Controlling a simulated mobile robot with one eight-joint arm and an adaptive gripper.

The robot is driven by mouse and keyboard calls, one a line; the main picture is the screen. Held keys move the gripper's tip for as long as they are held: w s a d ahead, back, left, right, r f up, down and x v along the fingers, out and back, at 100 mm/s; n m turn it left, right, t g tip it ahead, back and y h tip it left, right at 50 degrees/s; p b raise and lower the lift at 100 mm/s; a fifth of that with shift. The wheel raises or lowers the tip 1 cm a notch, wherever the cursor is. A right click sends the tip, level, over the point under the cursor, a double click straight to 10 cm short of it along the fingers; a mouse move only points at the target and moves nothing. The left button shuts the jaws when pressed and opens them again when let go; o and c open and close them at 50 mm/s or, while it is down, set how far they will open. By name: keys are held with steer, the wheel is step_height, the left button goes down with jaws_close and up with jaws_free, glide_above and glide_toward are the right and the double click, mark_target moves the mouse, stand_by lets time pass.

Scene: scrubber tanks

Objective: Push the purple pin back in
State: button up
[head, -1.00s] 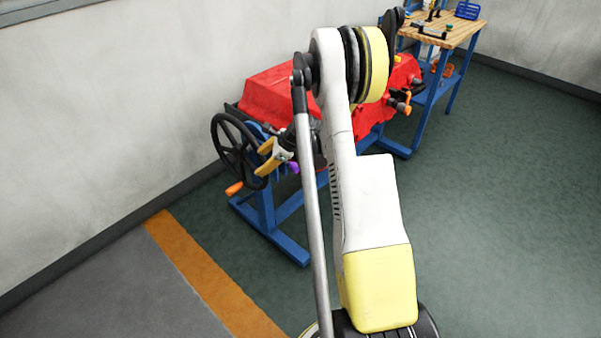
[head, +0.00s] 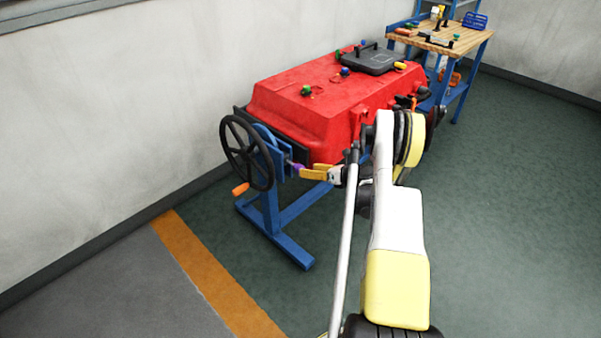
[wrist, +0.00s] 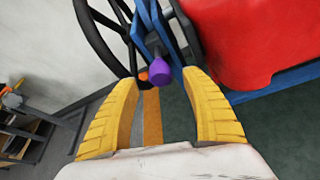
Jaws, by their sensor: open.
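The purple pin (wrist: 159,71) shows its rounded end in the wrist view, just beyond and between my fingertips. It sticks out from a blue bracket (wrist: 150,32) beside the black handwheel. In the head view the purple pin (head: 296,166) is a small spot to the right of the handwheel (head: 247,153). My gripper (wrist: 161,86) has its two yellow fingers spread, with nothing held between them. In the head view my gripper (head: 303,173) points left at the pin. I cannot tell whether a finger touches it.
A red tank (head: 305,105) on a blue stand (head: 272,240) lies beside the gripper. A black case (head: 370,59) and several coloured knobs sit on its top. The handwheel has an orange handle (head: 240,189). A workbench (head: 440,38) stands behind. The green floor at right is clear.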

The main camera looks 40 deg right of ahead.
mark_target(292, 164)
steer(key=b+x, duration=0.1)
steer(key=x, duration=0.4)
steer(key=shift+w, duration=0.1)
jaws_close()
